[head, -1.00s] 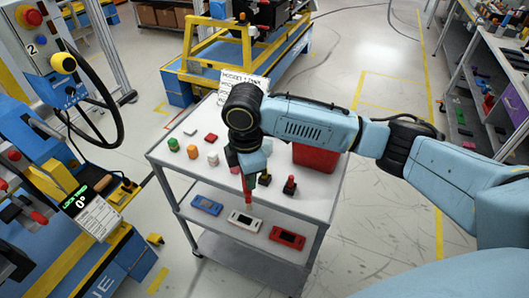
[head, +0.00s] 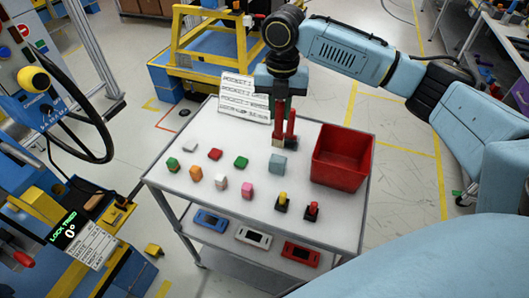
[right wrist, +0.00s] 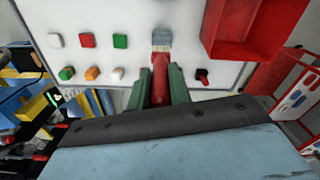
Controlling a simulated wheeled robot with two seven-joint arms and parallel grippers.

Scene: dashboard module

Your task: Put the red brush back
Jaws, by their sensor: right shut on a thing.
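The red brush (head: 291,125) is between the fingers of my right gripper (head: 284,120), which is shut on its handle. It points downward, over the back part of the white cart top, near the paper sign. In the right wrist view the brush's red handle (right wrist: 160,72) sits between the green fingers, with pale bristles at its far end. I cannot tell whether the bristles touch the surface. The red bin (head: 343,160) stands to the right of the gripper. My left gripper is not in view.
The cart top (head: 225,130) holds several small coloured blocks, a grey-blue cube (head: 277,165), a yellow-topped button (head: 283,201) and a red-topped button (head: 312,210). A paper sign (head: 245,98) stands at the back. Several handheld devices lie on the lower shelf.

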